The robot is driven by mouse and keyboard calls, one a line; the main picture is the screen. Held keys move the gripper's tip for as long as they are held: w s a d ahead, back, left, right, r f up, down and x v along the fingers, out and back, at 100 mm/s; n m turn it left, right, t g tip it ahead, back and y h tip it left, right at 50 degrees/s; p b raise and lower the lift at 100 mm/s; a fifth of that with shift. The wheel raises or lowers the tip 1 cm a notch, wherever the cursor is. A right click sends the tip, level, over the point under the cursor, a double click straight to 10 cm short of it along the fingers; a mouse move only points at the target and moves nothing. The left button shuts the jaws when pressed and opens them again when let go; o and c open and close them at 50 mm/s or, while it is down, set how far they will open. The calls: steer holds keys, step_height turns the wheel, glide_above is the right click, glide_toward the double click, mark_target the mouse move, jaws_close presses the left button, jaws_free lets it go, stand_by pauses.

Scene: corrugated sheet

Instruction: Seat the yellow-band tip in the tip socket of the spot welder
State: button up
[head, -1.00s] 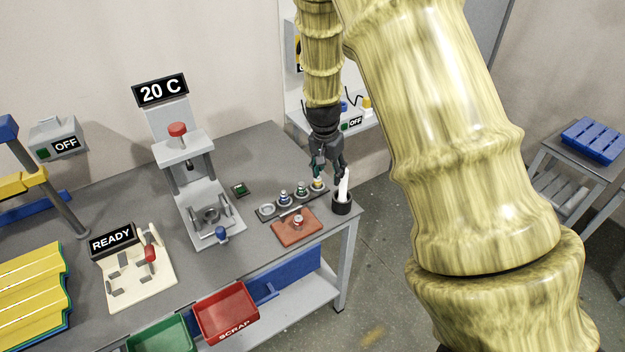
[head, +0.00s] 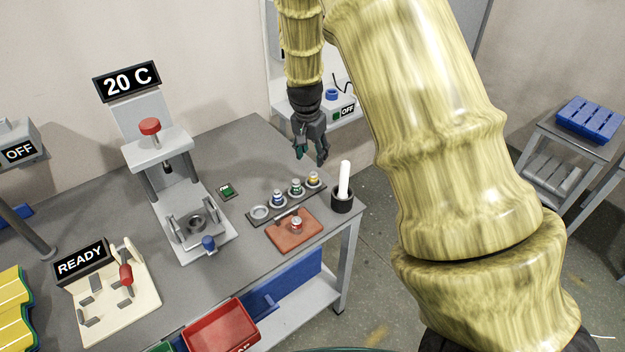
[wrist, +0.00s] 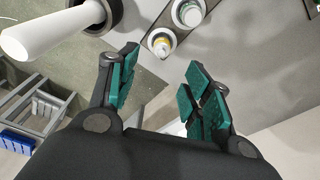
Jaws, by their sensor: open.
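The yellow-band tip (head: 313,179) stands in the right end of a dark tip rack (head: 290,201) on the bench. In the wrist view the yellow-band tip (wrist: 161,43) shows just beyond my fingertips, near the top. My gripper (head: 311,156) is open and empty, above and behind the rack; its green-padded fingers (wrist: 160,90) are apart in the wrist view. I cannot tell whether this is the spot welder, and no tip socket is clearly identifiable.
Blue-band (head: 277,198) and green-band (head: 296,187) tips share the rack; its left place is empty. A red-band tip (head: 296,225) stands on a brown pad (head: 283,236). A black cup (head: 342,203) with a white stick stands close right of the rack. A READY fixture (head: 110,290) stands left.

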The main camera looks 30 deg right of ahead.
mark_target(313, 171)
steer(key=f, duration=0.4)
steer(key=shift+w+p, duration=0.35)
steer(key=shift+w, duration=0.05)
steer(key=shift+s+f+p, duration=0.15)
steer(key=shift+f+p, duration=0.25)
steer(key=shift+f, duration=0.2)
steer(key=shift+d+f+p, duration=0.25)
steer(key=shift+f+p, duration=0.15)
steer(key=shift+f, duration=0.7)
steer(key=shift+d+f+p, duration=0.2)
steer(key=shift+f+p, duration=0.2)
steer(key=shift+f, duration=0.65)
jaws_close()
